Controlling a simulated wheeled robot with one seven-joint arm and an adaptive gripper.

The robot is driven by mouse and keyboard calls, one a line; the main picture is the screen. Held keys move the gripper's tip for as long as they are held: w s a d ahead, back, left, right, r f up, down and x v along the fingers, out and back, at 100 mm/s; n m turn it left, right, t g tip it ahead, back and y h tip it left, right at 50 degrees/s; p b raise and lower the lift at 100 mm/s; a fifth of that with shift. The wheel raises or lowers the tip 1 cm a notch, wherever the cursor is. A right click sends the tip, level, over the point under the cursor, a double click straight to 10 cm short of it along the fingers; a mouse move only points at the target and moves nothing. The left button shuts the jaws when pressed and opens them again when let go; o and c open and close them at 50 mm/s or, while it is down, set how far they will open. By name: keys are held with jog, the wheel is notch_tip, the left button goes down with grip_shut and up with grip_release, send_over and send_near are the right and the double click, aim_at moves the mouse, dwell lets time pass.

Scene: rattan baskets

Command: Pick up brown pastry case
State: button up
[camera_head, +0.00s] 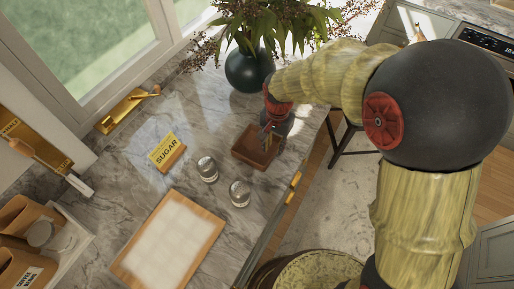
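A brown box-like item (245,152), which fits the brown pastry case, sits on the marble counter near its right edge. My gripper (268,138) reaches down from the upper right, its fingers at the upper right part of the case. The fingers overlap the case in this view, and I cannot tell whether they touch it. The finger gap is too small and dark to read. The gripper hides part of the case's far right side.
A dark vase (249,70) with leafy branches stands just behind my gripper. Two glass shakers (240,193) (208,169) and a yellow sugar sign (165,150) stand nearby. A wood-framed tray (168,243) lies in front. A stool (348,135) stands beyond the counter edge.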

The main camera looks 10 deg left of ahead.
aim_at(274, 152)
notch_tip(274, 152, down, 5)
jog(key=shift+d+r+b, duration=0.1)
jog(key=shift+r+b, duration=0.1)
jog(key=shift+b, duration=0.3)
jog(key=shift+c, duration=0.8)
grip_shut()
